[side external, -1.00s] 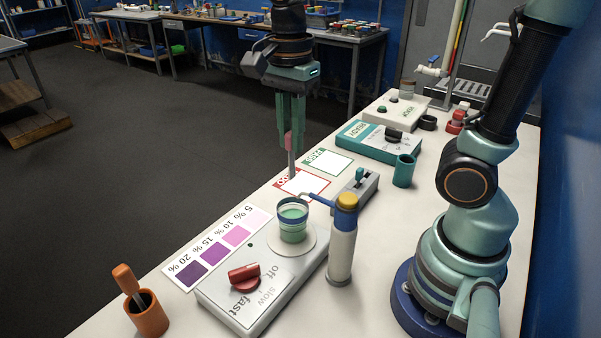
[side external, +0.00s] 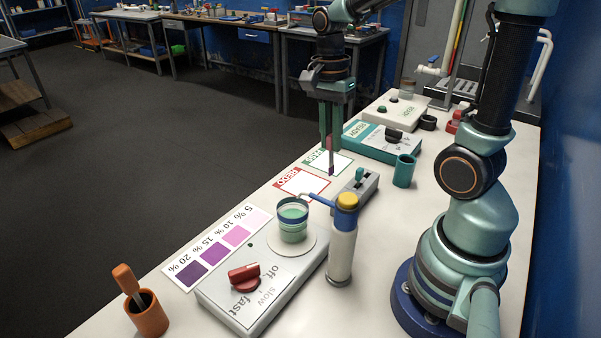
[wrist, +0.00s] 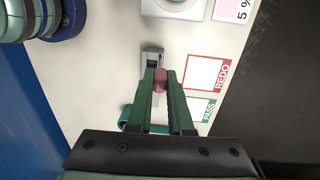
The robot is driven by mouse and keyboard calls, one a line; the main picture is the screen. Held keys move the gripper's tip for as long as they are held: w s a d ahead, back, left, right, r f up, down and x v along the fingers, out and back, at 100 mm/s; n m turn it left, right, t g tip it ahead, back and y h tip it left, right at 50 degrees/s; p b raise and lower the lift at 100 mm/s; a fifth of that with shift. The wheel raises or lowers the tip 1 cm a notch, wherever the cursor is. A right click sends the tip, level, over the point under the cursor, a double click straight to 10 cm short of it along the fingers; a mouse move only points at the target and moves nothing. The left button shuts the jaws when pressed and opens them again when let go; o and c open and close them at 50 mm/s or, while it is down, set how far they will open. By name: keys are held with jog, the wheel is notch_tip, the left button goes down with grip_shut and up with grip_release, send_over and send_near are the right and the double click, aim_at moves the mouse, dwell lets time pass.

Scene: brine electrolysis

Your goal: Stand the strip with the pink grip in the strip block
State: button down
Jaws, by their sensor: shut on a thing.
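My gripper (side external: 330,147) is shut on the pink grip (side external: 331,143) of a thin strip. The strip hangs upright, and its dark purple lower end (side external: 331,169) shows over or just beside the PASS card. I cannot tell whether it touches anything. The pink grip also shows between the fingers in the wrist view (wrist: 160,80); the strip below is hidden there. A long grey block (side external: 354,190), apparently the strip block, lies on the bench right of the REDO card, with a teal piece (side external: 359,174) standing up from it. The block also shows in the wrist view (wrist: 153,56).
The PASS card (side external: 318,160) and REDO card (side external: 300,184) lie flat. A teal cup (side external: 404,171) and a teal READY device (side external: 383,141) stand to the right.

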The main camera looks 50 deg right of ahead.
jog(key=s+d+f, duration=0.2)
jog(key=d+f, duration=0.2)
jog(key=f, duration=0.7)
jog(key=shift+d, duration=0.2)
dwell(0.5)
jog(key=shift+f, duration=0.15)
jog(key=c, duration=0.8)
grip_release()
jog(key=shift+o, duration=0.2)
notch_tip(320, 180, up, 12)
jog(key=w, duration=0.1)
jog(key=shift+d, duration=0.25)
